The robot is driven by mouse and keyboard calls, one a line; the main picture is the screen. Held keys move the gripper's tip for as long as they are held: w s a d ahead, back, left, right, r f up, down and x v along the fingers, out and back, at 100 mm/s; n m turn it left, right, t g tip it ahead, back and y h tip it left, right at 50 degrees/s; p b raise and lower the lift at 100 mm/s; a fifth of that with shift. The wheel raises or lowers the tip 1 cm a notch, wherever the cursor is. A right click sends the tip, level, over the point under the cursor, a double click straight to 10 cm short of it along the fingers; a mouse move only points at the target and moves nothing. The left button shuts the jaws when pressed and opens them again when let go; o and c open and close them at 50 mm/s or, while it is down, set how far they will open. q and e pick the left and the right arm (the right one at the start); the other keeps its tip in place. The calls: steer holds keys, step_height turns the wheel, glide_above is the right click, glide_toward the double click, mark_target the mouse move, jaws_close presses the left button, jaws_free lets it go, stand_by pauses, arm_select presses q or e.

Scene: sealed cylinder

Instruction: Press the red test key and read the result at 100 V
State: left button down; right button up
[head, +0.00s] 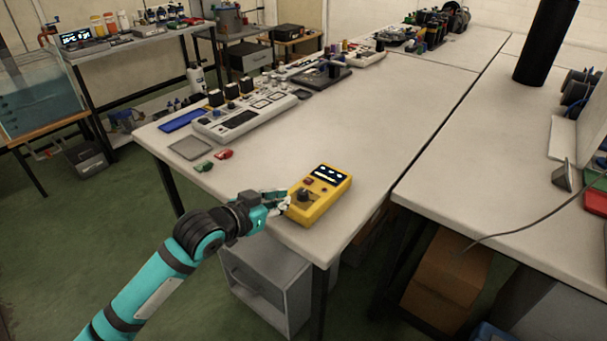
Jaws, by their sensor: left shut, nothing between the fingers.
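A yellow tester (334,187) lies on the near corner of the light table. Its dark display with small white marks faces up at its far end. A dark knob (303,195) sits nearer its front, and a small reddish key (308,181) shows to the left of the middle. The voltage setting and any reading are too small to make out. My left gripper (284,201) is shut and empty, with its fingertips at the tester's left front edge, close to the knob. I cannot tell whether they touch it. My right gripper is not in view.
A red clip (224,154) and a green clip (203,166) lie to the left, near a grey pad (190,148). A long white instrument panel (242,117) stands behind them. A black cylinder (545,45) stands at the back right. The table right of the tester is clear.

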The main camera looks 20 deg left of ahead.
arm_select(q)
step_height(320, 180, up, 6)
steer(key=w+t, duration=0.1)
steer(key=w, duration=0.1)
steer(key=shift+w+a+f+h, duration=0.2)
steer(key=shift+w+a+h, duration=0.05)
steer(key=shift+a+h, duration=0.2)
glide_above(306, 187)
step_height(306, 187, down, 2)
steer(key=shift+f, duration=0.15)
step_height(306, 187, down, 3)
steer(key=shift+r, duration=0.1)
steer(key=shift+f, duration=0.75)
